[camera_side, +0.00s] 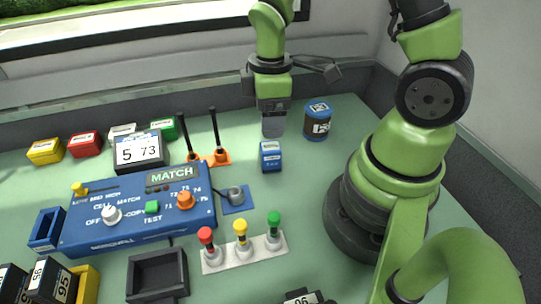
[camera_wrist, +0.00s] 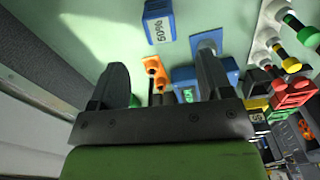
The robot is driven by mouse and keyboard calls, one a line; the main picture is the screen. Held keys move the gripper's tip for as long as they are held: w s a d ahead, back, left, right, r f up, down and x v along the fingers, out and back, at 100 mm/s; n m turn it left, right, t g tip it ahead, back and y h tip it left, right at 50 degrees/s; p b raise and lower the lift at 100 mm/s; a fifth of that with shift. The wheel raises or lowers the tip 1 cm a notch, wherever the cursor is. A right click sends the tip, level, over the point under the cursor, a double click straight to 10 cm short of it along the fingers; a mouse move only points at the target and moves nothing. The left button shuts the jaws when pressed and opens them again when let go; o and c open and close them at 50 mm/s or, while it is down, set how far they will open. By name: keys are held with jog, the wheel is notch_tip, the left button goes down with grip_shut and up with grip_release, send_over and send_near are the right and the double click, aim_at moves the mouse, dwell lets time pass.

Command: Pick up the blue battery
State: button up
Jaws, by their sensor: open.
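A small blue block (camera_side: 270,156), which looks like the blue battery, stands on the green table just below and in front of my gripper (camera_side: 273,128) in the side view. In the wrist view, a blue block with a white "50%" label (camera_wrist: 159,22) lies beyond the fingertips, near the top edge. My gripper (camera_wrist: 162,75) is open there, with both dark fingers apart and nothing held between them. The gap between the fingers and the block is hard to judge in the side view.
A blue cylinder (camera_side: 318,120) stands right of my gripper. Two black levers on orange bases (camera_side: 215,158) stand left of it. A blue control panel (camera_side: 135,210), a pad with a grey knob (camera_side: 234,199) and a strip of coloured knobs (camera_side: 243,252) lie nearer the camera.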

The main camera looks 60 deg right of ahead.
aim_at(271, 146)
jog(key=shift+f, duration=5.3)
jog(key=c, duration=1.1)
jog(key=shift+r, duration=0.1)
